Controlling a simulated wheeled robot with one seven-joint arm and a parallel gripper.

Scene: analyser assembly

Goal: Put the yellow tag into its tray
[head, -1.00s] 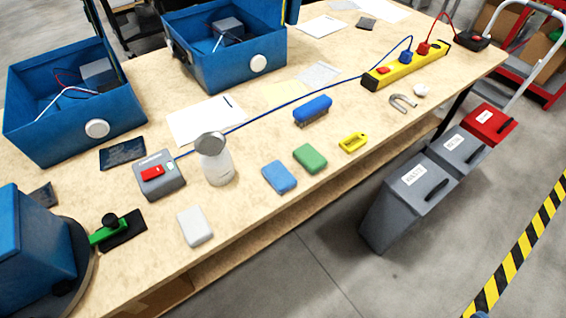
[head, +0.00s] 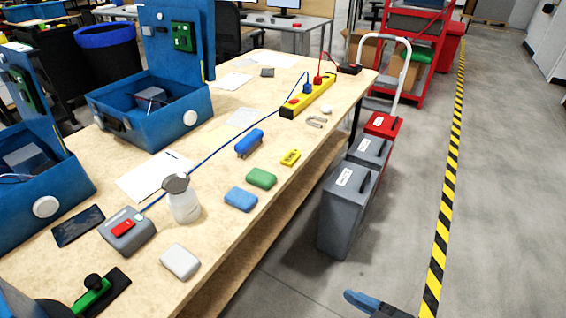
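The yellow tag (head: 290,157) lies flat on the wooden bench (head: 215,222), near its right edge. It is a small flat piece with a slot or marking on its face. The green block (head: 261,178) and the blue brush (head: 249,142) are close by. I cannot make out a tray for the tag in this view. A blue and dark part at the bottom edge (head: 374,303) seems to be my gripper, off the bench to the right. It is mostly cut off, so its fingers are unclear, and it is well away from the tag.
Grey bins (head: 345,210) and a red bin (head: 382,125) stand on the floor along the bench's right side. Floor by the striped tape (head: 447,190) is clear.

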